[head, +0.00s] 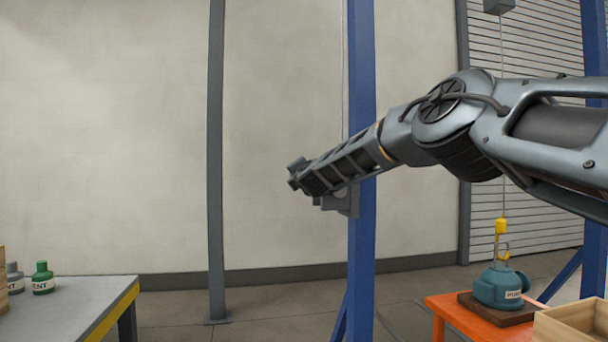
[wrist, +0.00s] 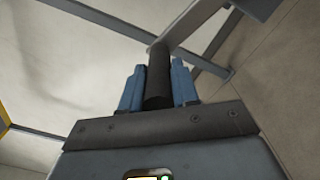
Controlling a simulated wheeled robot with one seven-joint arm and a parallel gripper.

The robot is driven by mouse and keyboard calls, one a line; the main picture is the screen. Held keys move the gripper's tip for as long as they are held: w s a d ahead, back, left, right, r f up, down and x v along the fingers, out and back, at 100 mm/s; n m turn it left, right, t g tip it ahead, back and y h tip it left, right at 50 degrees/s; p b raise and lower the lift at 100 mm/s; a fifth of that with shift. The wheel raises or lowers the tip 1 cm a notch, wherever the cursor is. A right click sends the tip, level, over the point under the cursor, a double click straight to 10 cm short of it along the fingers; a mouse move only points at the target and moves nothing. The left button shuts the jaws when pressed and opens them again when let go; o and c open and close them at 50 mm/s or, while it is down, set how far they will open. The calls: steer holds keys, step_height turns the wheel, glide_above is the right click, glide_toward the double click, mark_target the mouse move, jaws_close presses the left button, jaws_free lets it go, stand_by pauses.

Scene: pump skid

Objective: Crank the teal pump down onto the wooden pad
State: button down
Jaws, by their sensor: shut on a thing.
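The teal pump (head: 497,287) is upright at the wooden pad (head: 478,303) on the orange table, at the lower right of the head view. Its base looks level with the pad; I cannot tell whether they touch. A yellow hook (head: 501,227) on a thin cable is at the pump's top ring. My gripper (wrist: 158,82) is shut on the dark crank handle, with blue fingers on both sides of the grip (wrist: 159,66). A grey crank arm (wrist: 198,22) runs from the handle's far end. In the head view, a grey winch box (head: 343,203) shows partly behind my arm.
The blue column (head: 361,260) stands by my forearm. An orange table (head: 447,308) and an open wooden box (head: 575,322) are at lower right. A grey bench (head: 75,300) at left holds green (head: 42,280) and grey bottles. Floor between is mostly clear.

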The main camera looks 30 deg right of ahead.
steer(key=shift+f, duration=0.45)
steer(key=c, duration=0.8)
jaws_free()
steer(key=shift+r, duration=0.1)
steer(key=shift+c, duration=0.2)
